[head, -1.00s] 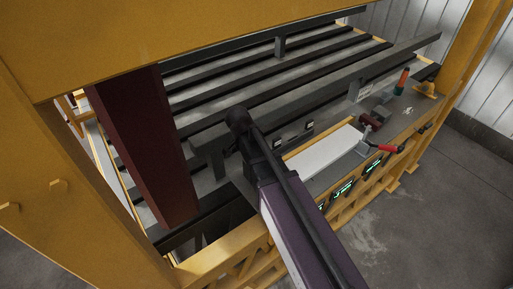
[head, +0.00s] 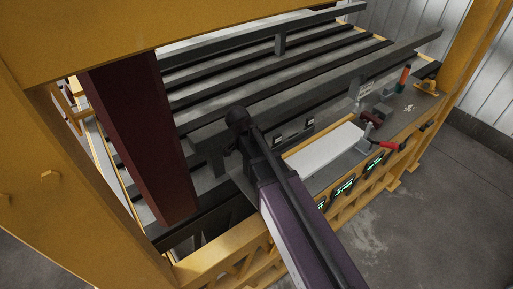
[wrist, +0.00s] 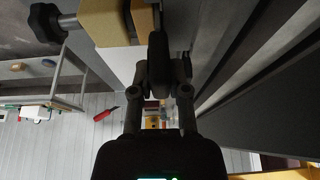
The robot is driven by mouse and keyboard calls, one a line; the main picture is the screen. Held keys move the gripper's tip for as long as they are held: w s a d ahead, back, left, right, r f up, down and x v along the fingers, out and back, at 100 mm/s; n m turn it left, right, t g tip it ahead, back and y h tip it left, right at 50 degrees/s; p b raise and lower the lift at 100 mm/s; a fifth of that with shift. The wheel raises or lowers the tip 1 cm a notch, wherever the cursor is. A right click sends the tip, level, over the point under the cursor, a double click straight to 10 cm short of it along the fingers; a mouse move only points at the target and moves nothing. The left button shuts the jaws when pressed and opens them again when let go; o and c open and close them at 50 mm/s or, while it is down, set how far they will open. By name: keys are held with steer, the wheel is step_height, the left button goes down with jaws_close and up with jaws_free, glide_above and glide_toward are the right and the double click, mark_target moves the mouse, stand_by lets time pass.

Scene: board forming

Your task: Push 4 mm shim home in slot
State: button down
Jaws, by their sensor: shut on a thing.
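In the wrist view my gripper (wrist: 164,82) is shut on a dark, thin, rounded piece (wrist: 159,62), seemingly the 4 mm shim, held upright between the fingers. Its upper end reaches beside a yellow block (wrist: 110,24) with a black knob (wrist: 46,23) and a metal screw. The slot itself is not clearly visible, so I cannot tell how deep the shim sits. In the head view the end of my arm is at the dark beam near the left end of the white board, and my arm hides the fingertips and shim.
Long dark bars (head: 290,92) run behind. A dark red column (head: 145,150) stands at left. Grey floor (head: 430,215) is clear at right.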

steer(key=shift+f+b, duration=0.9)
steer(key=shift+f, duration=0.05)
steer(key=c, duration=0.5)
jaws_free()
steer(key=shift+c, duration=0.2)
steer(key=shift+r, duration=0.15)
step_height(320, 180, up, 12)
steer(key=p, duration=1.2)
steer(key=shift+r, duration=0.1)
steer(key=w+d+f+b, duration=0.4)
steer(key=w+d, duration=0.5)
steer(key=w, duration=0.1)
steer(key=shift+d+f, duration=0.15)
steer(key=shift+f, duration=0.15)
steer(key=shift+w, duration=0.1)
